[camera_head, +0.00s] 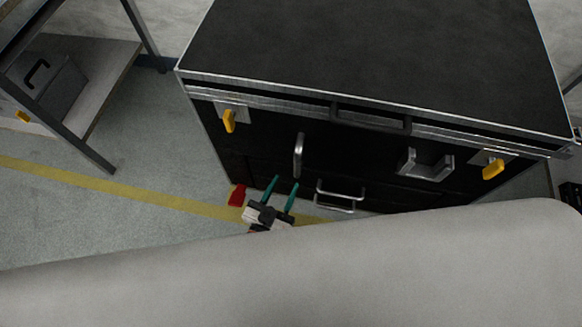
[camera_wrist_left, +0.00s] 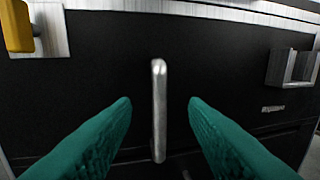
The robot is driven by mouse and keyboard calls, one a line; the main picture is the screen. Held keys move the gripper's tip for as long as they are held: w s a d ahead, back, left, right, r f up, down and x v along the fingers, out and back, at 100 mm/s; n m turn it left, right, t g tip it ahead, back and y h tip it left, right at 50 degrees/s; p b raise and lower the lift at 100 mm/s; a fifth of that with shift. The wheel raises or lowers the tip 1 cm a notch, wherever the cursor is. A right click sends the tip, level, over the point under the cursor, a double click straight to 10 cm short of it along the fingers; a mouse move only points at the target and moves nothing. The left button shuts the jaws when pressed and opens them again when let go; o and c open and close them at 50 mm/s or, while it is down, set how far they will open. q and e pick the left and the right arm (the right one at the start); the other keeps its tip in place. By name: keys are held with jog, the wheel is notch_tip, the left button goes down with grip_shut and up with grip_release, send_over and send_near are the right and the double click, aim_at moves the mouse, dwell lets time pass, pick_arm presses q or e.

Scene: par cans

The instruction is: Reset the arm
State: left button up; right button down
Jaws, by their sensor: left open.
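My left gripper (camera_head: 283,186) is low in front of a black case in the head view, with two teal fingers pointing at its front face. In the left wrist view the gripper (camera_wrist_left: 160,110) is open, its fingers apart on either side of an upright silver bar handle (camera_wrist_left: 159,110). Nothing is held between them. The handle (camera_head: 298,155) also shows in the head view, just beyond the fingertips. My right gripper is in neither view.
A red object (camera_head: 237,195) lies left of my gripper. A shelf (camera_head: 105,80) with a grey box (camera_head: 48,85) stands at left. Floor between is clear.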

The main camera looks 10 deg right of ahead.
pick_arm(q)
jog(key=shift+v, duration=1.15)
